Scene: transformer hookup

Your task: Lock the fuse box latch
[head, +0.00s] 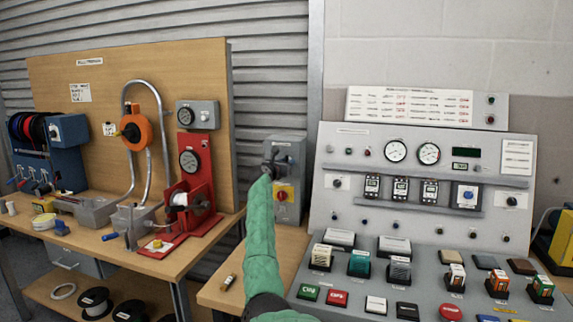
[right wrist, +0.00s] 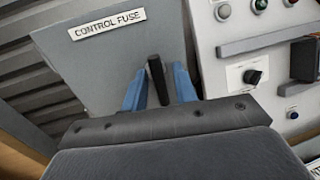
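The grey fuse box (head: 287,150) is mounted at the centre, between the wooden board and the control panel. In the right wrist view its front (right wrist: 100,65) carries a "CONTROL FUSE" label. A black latch handle (right wrist: 156,78) stands out from that front. My right gripper (head: 268,168) is at the box, and its arm hides part of it. In the right wrist view the blue fingers of my right gripper (right wrist: 159,88) stand on either side of the black handle, with narrow gaps showing. Whether either finger touches it is unclear. My left gripper is out of view.
A yellow plate with a red rotary switch (head: 284,193) sits just below the latch area. The sloped control panel (head: 330,200), with gauges and buttons, is close on the right. A wooden bench (head: 150,262) with a red press (head: 190,190) stands at left.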

